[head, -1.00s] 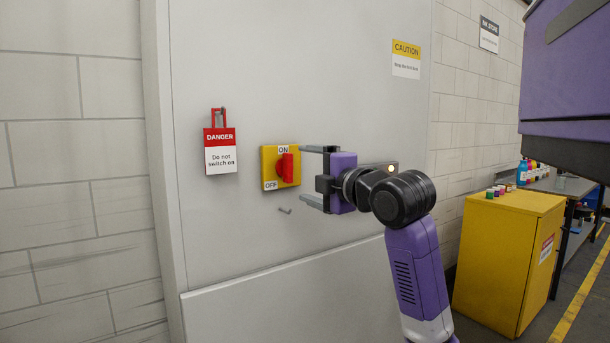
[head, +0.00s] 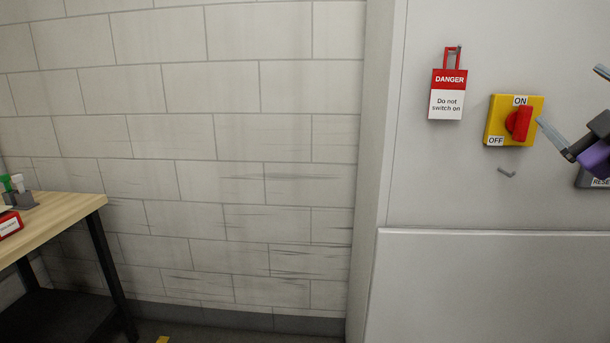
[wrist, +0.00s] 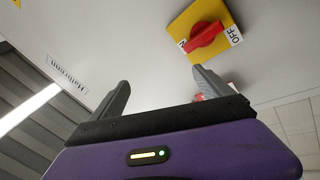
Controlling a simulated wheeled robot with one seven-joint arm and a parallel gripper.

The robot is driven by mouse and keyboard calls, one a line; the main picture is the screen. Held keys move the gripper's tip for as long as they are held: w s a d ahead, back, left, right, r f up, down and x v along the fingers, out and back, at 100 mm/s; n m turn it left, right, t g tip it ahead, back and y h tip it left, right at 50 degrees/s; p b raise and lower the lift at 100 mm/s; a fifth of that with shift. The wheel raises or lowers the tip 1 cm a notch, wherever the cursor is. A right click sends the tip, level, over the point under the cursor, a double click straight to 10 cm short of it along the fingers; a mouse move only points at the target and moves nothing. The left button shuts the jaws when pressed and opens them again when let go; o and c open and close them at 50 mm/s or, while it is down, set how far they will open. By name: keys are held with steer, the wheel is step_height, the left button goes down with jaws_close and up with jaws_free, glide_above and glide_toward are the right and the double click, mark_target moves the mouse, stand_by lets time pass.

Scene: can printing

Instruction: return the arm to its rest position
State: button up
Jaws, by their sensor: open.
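My gripper (head: 569,95) is at the right edge of the head view, tilted, with its two grey fingers spread and nothing between them. The wrist view shows the open fingers (wrist: 161,80) too. The yellow switch plate (head: 492,127) with its red knob (head: 519,124) is on the pale panel just left of my gripper; the knob stands nearly upright, towards ON. The lower fingertip looks close to the plate in the head view; I cannot tell the gap in depth. The wrist view shows the red knob (wrist: 204,38) beyond the fingertips. Most of my arm is out of the head view.
A red and white danger tag (head: 447,93) hangs left of the switch. A grey box (head: 588,180) shows partly behind my gripper. A wooden-topped table (head: 62,219) stands at far left; bare brick wall lies between.

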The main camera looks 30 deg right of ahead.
steer(key=s+a+f+m+p, duration=0.1)
steer(key=a+f+m, duration=0.5)
steer(key=a+f, duration=0.65)
steer(key=s+a+f+m, duration=0.1)
steer(key=a+f+m, duration=0.65)
steer(key=f, duration=0.75)
steer(key=s+a+f+n+g+y, duration=0.1)
steer(key=s+a+f+n+y, duration=0.3)
steer(key=a, duration=0.7)
steer(key=s+a+f+n+g+y+p, duration=0.1)
steer(key=s+a+f+n+y, duration=0.3)
steer(key=s+a+f+y, duration=0.4)
steer(key=s+a+f+g, duration=0.1)
steer(key=s+a+f, duration=0.2)
steer(key=s+f, duration=0.2)
steer(key=shift+s+a+g, duration=0.3)
steer(key=shift+s+a, duration=0.05)
steer(key=shift+s, duration=0.95)
steer(key=shift+c, duration=0.4)
